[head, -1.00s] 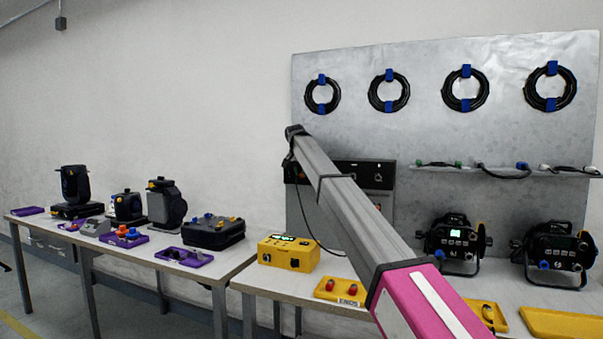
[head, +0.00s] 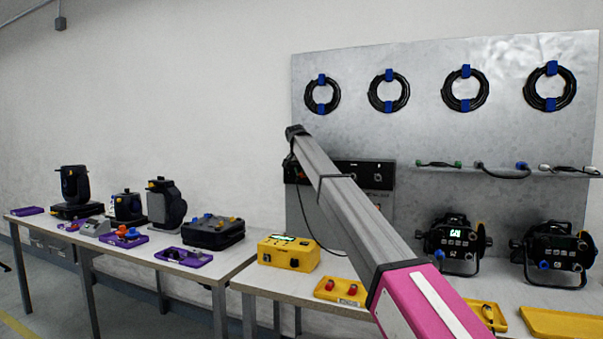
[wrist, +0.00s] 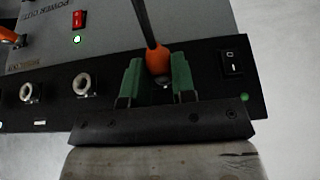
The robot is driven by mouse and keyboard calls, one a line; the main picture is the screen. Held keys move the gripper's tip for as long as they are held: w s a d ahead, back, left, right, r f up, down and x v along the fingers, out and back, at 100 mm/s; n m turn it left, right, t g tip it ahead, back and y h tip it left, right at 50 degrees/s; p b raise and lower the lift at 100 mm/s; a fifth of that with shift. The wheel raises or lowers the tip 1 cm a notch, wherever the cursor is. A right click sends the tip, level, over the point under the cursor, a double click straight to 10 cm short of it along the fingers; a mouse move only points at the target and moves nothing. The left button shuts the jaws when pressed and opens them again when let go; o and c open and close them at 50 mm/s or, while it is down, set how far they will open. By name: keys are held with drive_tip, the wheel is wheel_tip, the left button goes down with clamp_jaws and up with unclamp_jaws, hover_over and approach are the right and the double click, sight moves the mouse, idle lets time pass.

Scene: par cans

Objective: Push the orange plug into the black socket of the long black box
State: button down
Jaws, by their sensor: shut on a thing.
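The orange plug (wrist: 157,60) shows in the wrist view between the two green fingers of my gripper (wrist: 157,82), which is shut on it. A black cable (wrist: 144,20) runs up from the plug. The plug is at the front panel of the long black box (wrist: 208,70), which also shows in the head view (head: 376,172) on the metal board. The socket at the plug is mostly hidden by the plug and fingers, so I cannot tell how deep the plug sits. In the head view my arm hides the gripper and plug.
In the wrist view, a round silver socket (wrist: 87,84) is left of the gripper and a black rocker switch (wrist: 231,62) is right. A red switch (wrist: 78,19) is above. In the head view, a yellow box (head: 288,253) stands on the table below.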

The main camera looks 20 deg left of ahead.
drive_tip(key=shift+w, duration=0.5)
idle(0.3)
drive_tip(key=c, duration=0.9)
unclamp_jaws()
drive_tip(key=shift+o, duration=0.2)
drive_tip(key=shift+s+r, duration=0.1)
drive_tip(key=v, duration=1)
drive_tip(key=shift+s+r, duration=0.15)
drive_tip(key=shift+r, duration=0.1)
